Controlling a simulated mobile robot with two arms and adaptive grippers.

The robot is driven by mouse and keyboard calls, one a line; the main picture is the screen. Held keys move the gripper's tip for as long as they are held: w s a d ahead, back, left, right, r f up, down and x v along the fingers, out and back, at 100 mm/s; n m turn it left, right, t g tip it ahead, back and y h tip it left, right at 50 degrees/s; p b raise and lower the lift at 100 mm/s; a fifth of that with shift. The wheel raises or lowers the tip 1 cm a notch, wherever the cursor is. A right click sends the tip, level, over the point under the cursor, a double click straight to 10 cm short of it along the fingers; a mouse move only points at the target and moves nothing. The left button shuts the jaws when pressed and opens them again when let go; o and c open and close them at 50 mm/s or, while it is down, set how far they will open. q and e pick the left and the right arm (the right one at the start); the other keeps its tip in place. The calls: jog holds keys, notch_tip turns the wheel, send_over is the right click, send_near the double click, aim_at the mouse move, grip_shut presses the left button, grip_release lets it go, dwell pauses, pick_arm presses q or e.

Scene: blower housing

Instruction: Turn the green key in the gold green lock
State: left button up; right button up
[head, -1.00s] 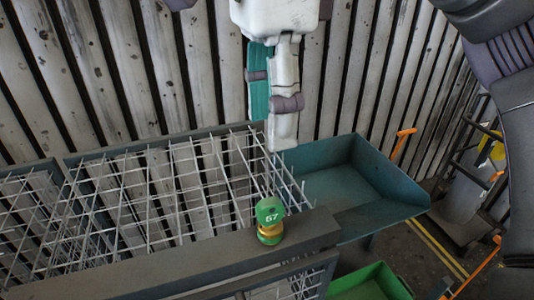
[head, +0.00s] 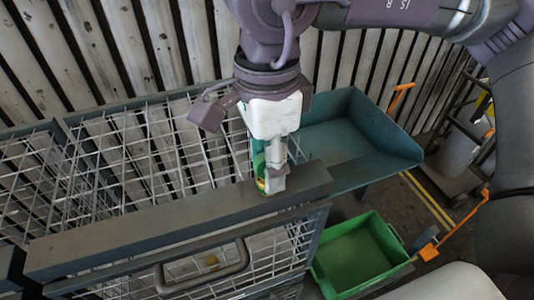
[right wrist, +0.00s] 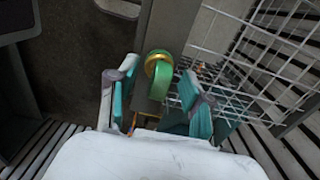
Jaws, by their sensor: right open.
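The green key (right wrist: 160,80) sits on the gold green lock (right wrist: 158,55), which is on the grey top beam of the wire cage. In the head view, the key (head: 259,164) and the lock (head: 261,184) are mostly hidden behind my right gripper (head: 270,178). My right gripper comes from above and is open. In the right wrist view, its teal fingers (right wrist: 157,82) are apart, with the key between them. I cannot tell if either finger touches the key. My left gripper is not in view.
The grey beam (head: 170,222) runs along the wire cage (head: 130,160), with a handle (head: 203,270) on its front. A teal tray (head: 365,135) stands behind right. A green bin (head: 355,260) is below right. A slatted wall closes the back.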

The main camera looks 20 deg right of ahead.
jog(key=shift+c, duration=0.2)
grip_shut()
dwell(0.4)
jog(key=shift+f+m+b, duration=0.2)
jog(key=shift+m+b, duration=0.3)
jog(key=shift+b, duration=0.15)
jog(key=shift+m+b, duration=0.8)
jog(key=shift+m, duration=0.3)
jog(key=shift+r+m+b, duration=0.15)
jog(key=shift+m+b, duration=0.3)
jog(key=shift+m, duration=0.35)
